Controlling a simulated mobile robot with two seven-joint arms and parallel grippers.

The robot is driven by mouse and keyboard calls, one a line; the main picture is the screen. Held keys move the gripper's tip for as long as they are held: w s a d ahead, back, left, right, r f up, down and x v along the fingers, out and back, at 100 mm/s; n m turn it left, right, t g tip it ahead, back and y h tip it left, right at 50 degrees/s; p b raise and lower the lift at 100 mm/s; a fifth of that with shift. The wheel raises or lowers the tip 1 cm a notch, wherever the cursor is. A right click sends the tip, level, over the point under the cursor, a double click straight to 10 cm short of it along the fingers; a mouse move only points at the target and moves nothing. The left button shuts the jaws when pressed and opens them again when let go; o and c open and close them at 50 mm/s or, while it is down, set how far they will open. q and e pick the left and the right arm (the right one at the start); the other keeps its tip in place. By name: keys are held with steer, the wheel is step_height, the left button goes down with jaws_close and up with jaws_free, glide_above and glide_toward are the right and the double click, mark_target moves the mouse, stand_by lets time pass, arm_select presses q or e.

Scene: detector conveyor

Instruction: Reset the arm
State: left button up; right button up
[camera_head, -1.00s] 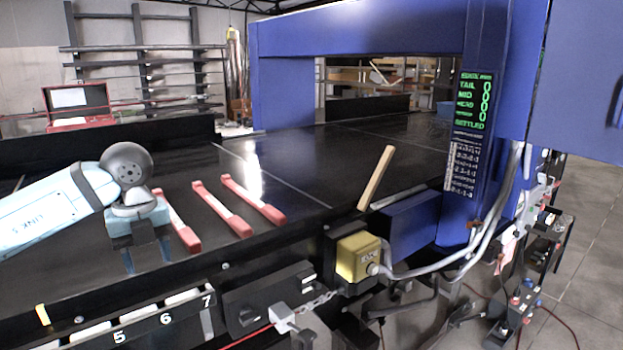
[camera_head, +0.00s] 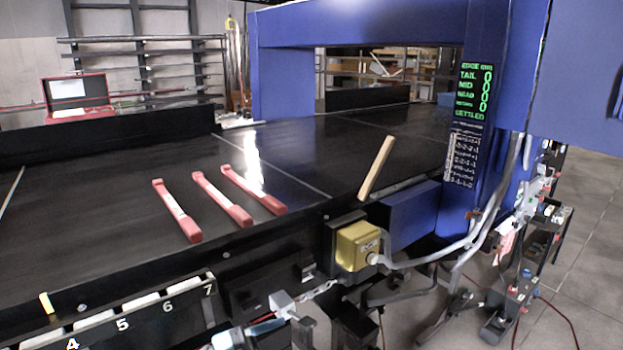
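Three red bars with pale middles lie side by side on the black conveyor belt (camera_head: 90,215): the left bar (camera_head: 177,211), the middle bar (camera_head: 222,199) and the right bar (camera_head: 252,189). Nothing touches them.
A blue detector frame (camera_head: 365,27) spans the belt; its display (camera_head: 474,92) shows green text and zeros. A wooden stick (camera_head: 376,168) stands tilted at the belt's near edge, by a yellow box (camera_head: 357,246). Numbered slots (camera_head: 140,305) line the front. An open red case (camera_head: 78,97) sits behind.

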arm_select(q)
steer(key=s+a+f+n+t+y, duration=0.2)
steer(key=a+f+n+t+y, duration=0.4)
steer(key=f+n, duration=0.3)
steer(key=s+a+f+n+t+y, duration=0.2)
steer(key=a+f+n+t+y, duration=0.2)
steer(key=f+n+t+y, duration=0.5)
steer(key=s+a+f+n+g+y, duration=0.2)
steer(key=s+f+g, duration=0.2)
steer(key=s+f, duration=0.2)
steer(key=s+a+f+n+g+y, duration=0.1)
steer(key=s+a+f+n+g, duration=0.1)
steer(key=s+f+g, duration=0.2)
step_height(320, 180, down, 4)
steer(key=s, duration=0.2)
steer(key=shift+s+a+y, duration=0.25)
steer(key=shift+s+y, duration=0.15)
steer(key=shift+r, duration=0.1)
steer(key=shift+c, duration=1)
arm_select(e)
steer(key=c, duration=0.4)
arm_select(q)
steer(key=shift+d, duration=0.15)
arm_select(e)
steer(key=shift+d, duration=0.15)
steer(key=shift+c, duration=0.5)
